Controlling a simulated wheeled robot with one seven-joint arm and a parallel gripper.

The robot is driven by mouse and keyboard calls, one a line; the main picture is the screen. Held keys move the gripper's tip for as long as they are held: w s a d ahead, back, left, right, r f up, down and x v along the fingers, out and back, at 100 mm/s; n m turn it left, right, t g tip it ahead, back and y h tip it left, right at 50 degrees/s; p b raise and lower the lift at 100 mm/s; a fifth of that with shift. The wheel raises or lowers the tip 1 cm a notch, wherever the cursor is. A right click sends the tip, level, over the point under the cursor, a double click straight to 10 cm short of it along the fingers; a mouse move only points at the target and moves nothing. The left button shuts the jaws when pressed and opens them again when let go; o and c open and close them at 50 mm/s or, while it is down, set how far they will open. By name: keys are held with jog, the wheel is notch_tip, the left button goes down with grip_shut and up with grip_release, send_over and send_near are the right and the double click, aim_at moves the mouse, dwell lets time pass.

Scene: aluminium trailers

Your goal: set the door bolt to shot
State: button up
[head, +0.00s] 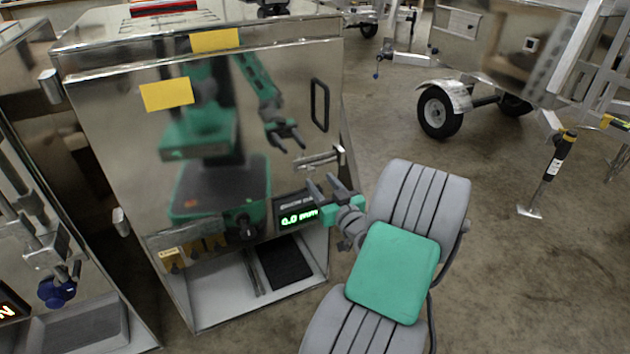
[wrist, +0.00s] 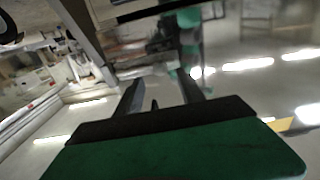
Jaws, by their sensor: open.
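The door bolt (head: 318,160) is a small bright metal slide bolt near the right edge of a shiny steel cabinet door (head: 120,120), below a black pull handle (head: 320,104). A keeper (head: 341,155) stands at the door's right edge. I cannot tell whether the bar reaches into it. My gripper (head: 321,180) is open and empty, its fingers just below the bolt and pointing up toward it, apparently apart from it. In the wrist view both fingers (wrist: 160,85) are spread before the mirror-like door, and the bolt is hard to make out.
A green display (head: 298,217) reading about 0.0 and an open bay (head: 285,262) lie below the door. Yellow notes (head: 167,94) stick to it. The door reflects my arm. A second cabinet (head: 70,300) stands at left.

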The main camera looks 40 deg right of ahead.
aim_at(312, 172)
jog(key=x, duration=0.4)
jog(key=shift+w, duration=0.1)
grip_shut()
dwell(0.3)
dwell(0.9)
